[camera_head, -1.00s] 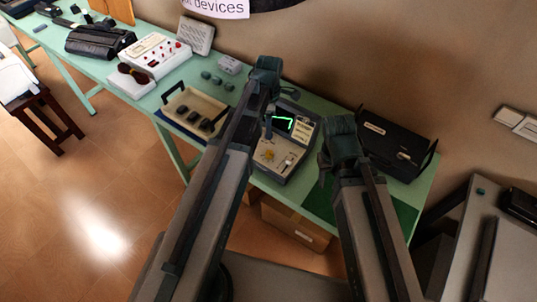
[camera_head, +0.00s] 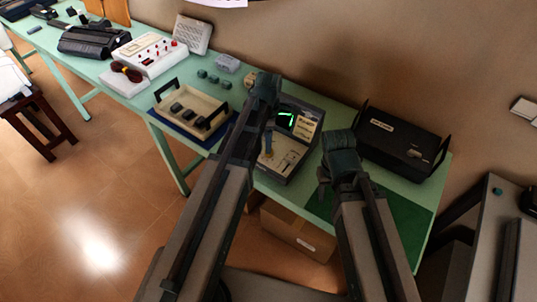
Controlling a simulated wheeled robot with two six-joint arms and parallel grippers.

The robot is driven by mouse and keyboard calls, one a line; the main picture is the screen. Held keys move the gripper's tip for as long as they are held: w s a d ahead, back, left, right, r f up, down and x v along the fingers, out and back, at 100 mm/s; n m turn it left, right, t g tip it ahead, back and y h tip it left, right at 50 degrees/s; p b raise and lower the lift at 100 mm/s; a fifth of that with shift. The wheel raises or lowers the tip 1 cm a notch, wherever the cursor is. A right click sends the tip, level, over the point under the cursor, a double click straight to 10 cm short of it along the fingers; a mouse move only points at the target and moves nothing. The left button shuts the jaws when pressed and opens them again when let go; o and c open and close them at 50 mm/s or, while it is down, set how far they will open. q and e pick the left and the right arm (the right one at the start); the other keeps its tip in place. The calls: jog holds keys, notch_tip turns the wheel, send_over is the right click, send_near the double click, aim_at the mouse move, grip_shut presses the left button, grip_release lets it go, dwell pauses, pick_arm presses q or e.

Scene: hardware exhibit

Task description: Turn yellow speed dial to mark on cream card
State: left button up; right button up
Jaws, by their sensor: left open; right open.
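A grey device (camera_head: 291,177) with a lit green screen (camera_head: 287,119) and a sloped control panel (camera_head: 285,157) stands on the green table. My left gripper (camera_head: 268,147) is open and reaches down over the left part of that panel. The yellow dial is hidden behind it, so I cannot tell whether the jaws touch the dial. I cannot make out the cream card or its mark. My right gripper (camera_head: 324,180) is open, to the right of the device and apart from it.
A black case (camera_head: 397,146) stands right of the device, near a dark green mat (camera_head: 405,214). A cardboard box (camera_head: 292,231) stands under the table.

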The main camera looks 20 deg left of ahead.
pick_arm(q)
jog(key=shift+s+f+b, duration=0.1)
jog(key=shift+f+b, duration=1.3)
jog(key=shift+f, duration=0.6)
pick_arm(e)
jog(key=shift+f, duration=2)
pick_arm(q)
jog(key=shift+r, duration=0.1)
pick_arm(e)
jog(key=shift+r, duration=0.1)
pick_arm(q)
grip_shut()
